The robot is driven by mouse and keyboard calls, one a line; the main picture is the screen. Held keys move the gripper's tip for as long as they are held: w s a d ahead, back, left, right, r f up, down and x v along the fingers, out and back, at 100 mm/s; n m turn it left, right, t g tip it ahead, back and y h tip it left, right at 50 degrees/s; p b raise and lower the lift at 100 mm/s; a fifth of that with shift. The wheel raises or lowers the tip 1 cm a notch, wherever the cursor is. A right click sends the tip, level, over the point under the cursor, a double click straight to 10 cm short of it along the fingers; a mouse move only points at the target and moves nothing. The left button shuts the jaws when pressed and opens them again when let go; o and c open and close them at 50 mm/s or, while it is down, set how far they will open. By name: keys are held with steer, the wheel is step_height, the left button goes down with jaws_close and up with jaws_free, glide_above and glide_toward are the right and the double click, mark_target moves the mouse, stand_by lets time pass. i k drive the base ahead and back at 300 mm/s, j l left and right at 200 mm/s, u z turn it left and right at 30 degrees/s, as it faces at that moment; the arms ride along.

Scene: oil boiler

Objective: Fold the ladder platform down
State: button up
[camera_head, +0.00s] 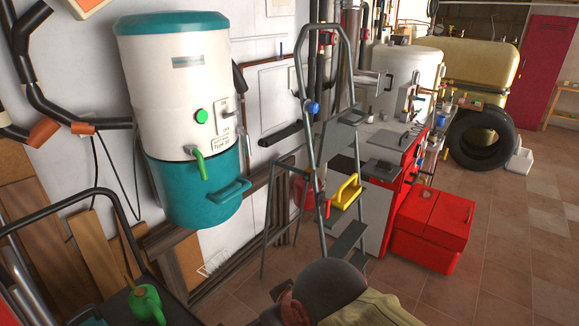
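A grey metal stepladder (318,165) stands upright with its legs spread, in the middle of the head view. Its platform (338,134) is a grey plate just under the tall top hoop. It looks tilted, but I cannot tell its exact angle. A blue knob (312,107) sits on the ladder frame beside the platform. Lower steps (349,240) show below it. A yellow-handled tool (347,190) is at the middle step; I cannot tell exactly how it rests. I cannot make out my gripper in this view.
A white and teal boiler (180,85) hangs on the wall left of the ladder. A red box (433,230) and a workbench (385,165) stand to its right. A dark rounded object (325,287) and khaki cloth (372,310) are in front.

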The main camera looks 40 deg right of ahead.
mark_target(338, 131)
steer(key=z, duration=1.35)
